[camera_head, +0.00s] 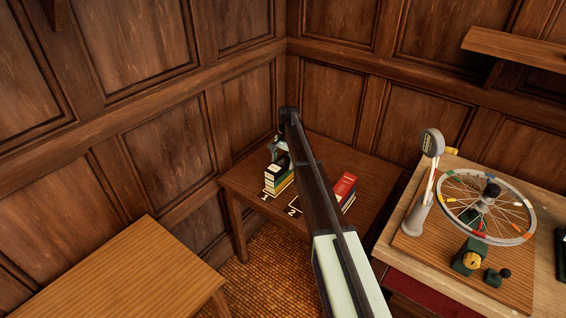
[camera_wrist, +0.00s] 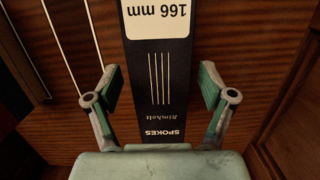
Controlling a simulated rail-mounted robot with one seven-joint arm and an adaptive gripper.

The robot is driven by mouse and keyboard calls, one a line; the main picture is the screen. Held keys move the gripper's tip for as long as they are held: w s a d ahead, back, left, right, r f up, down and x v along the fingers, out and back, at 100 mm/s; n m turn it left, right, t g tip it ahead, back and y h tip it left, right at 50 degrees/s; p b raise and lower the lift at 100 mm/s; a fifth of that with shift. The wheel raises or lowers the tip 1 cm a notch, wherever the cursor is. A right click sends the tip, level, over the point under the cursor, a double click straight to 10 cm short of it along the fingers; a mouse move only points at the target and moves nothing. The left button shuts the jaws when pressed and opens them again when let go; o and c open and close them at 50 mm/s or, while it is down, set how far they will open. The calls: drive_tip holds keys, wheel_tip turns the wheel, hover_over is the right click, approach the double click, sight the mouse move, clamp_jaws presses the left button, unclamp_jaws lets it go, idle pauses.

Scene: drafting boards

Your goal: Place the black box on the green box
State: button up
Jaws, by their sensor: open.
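The black box (camera_wrist: 158,110), printed "SPOKES" with a white "166 mm" label, lies lengthwise between the fingers of my gripper (camera_wrist: 161,80) in the wrist view. The fingers are open, one on each side, with gaps to its edges. In the head view the black box (camera_head: 276,174) tops a stack at the mark 1. Yellow and green edges (camera_head: 281,187) show below it; I cannot tell the boxes apart there. My gripper (camera_head: 280,150) is small and partly hidden behind my arm, at this stack. I cannot single out the green box for certain.
A second stack with a red box (camera_head: 345,185) on top stands near mark 2 on the small wooden table (camera_head: 240,182), partly behind my arm. Panelled walls close the corner behind. A bench at right holds a spoked wheel (camera_head: 487,205) and a gauge stand (camera_head: 420,205).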

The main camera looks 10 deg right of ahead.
sight(286, 159)
wheel_tip(286, 159, up, 12)
drive_tip(key=w+d+b, duration=0.1)
drive_tip(key=b, duration=0.2)
drive_tip(key=shift+d+b, duration=0.15)
drive_tip(key=shift+b, duration=0.15)
